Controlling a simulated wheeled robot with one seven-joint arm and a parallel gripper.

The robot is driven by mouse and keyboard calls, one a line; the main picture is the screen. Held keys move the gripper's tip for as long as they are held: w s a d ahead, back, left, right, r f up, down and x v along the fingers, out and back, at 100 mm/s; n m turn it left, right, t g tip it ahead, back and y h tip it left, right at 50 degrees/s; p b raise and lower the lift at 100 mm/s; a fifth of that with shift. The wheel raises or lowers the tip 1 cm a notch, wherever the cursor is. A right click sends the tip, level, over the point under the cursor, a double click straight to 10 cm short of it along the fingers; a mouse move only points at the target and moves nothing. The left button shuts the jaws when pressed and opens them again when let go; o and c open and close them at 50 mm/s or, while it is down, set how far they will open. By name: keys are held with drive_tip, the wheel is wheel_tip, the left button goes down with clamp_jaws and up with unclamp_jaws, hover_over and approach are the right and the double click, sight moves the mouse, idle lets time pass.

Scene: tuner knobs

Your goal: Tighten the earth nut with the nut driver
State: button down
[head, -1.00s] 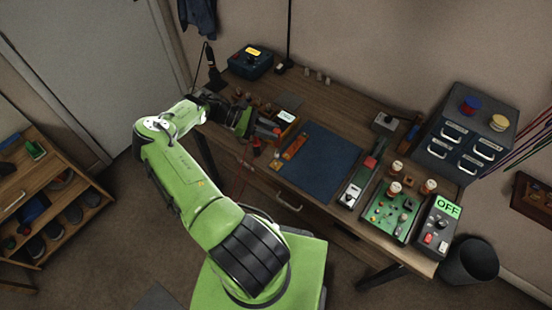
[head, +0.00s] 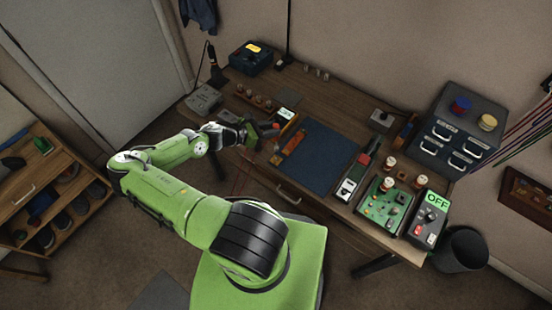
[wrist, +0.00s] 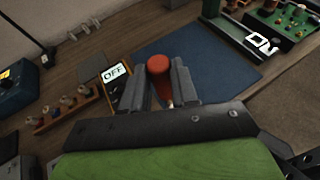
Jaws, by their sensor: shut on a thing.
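My gripper (wrist: 168,88) is shut on a red-handled tool (wrist: 160,68), which I take to be the nut driver. Its rounded red handle shows between the two dark fingers in the wrist view. Its lower end is mostly hidden by my gripper. In the head view my gripper (head: 257,132) is at the left front of the workbench, left of the blue mat. The green board (head: 385,204) with several parts is at the right of the bench. I cannot make out the earth nut in these views.
The blue mat (head: 322,162) is mostly bare. An orange item (head: 293,143) lies on its left side. A box reading OFF (head: 428,218) is beside the board.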

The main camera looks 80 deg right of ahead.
drive_tip(key=a+f+b, duration=0.1)
drive_tip(key=b, duration=0.6)
drive_tip(key=a+f+b, duration=0.1)
drive_tip(key=b, duration=0.7)
drive_tip(key=shift+s+a+f, duration=0.1)
drive_tip(key=shift+s+f, duration=0.1)
drive_tip(key=shift+f, duration=0.15)
